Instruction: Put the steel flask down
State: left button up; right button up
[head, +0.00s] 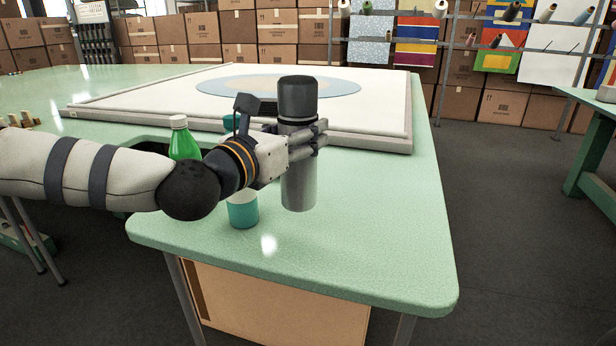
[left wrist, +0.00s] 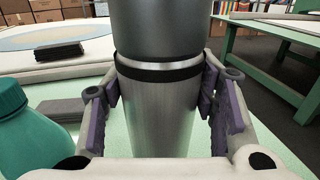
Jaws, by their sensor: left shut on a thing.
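The steel flask (head: 299,185) is a tall silver cylinder with a dark grey cap, upright over the green table (head: 370,240) near its front end. My left gripper (head: 308,138) comes in from the left and is shut on the flask just below its cap. In the left wrist view the flask (left wrist: 158,110) stands between the purple-padded fingers (left wrist: 160,105). Whether the flask's base touches the table I cannot tell. My right gripper is not in view.
A teal and white cup (head: 243,210) stands left of the flask, and a green bottle (head: 184,140) stands behind my arm. A white framed panel (head: 380,110) lies behind. The table right of the flask is clear. Stacked cartons (head: 280,30) line the back.

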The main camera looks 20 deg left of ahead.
aim_at(288, 175)
pick_arm(q)
notch_tip(288, 175, down, 7)
jog(key=shift+s+r+b, duration=0.15)
jog(key=shift+b, duration=0.25)
jog(key=o, duration=1.5)
jog(key=shift+o, duration=0.2)
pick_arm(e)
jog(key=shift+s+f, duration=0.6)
